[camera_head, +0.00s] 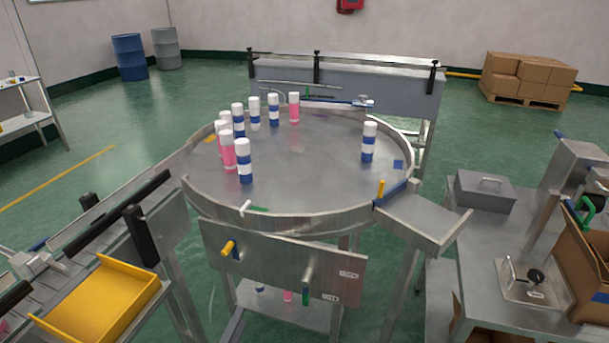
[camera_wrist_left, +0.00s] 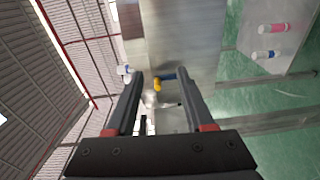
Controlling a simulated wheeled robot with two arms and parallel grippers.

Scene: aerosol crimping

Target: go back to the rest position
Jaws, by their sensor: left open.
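My left gripper (camera_wrist_left: 160,78) shows in the left wrist view with its two dark fingers apart. A yellow knob (camera_wrist_left: 158,84) with a blue part shows beyond and between the fingertips; no contact can be made out. In the head view this yellow knob (camera_head: 228,248) sticks out of the metal front panel (camera_head: 270,265) under the round turntable (camera_head: 300,165). I cannot make out my left gripper clearly in the head view. My right gripper is in neither view.
Several white-capped cans stand on the turntable, such as a blue one (camera_head: 245,165) and a pink one (camera_head: 228,155). A yellow tray (camera_head: 100,300) is at lower left. A side table with a grey box (camera_head: 485,190) stands right.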

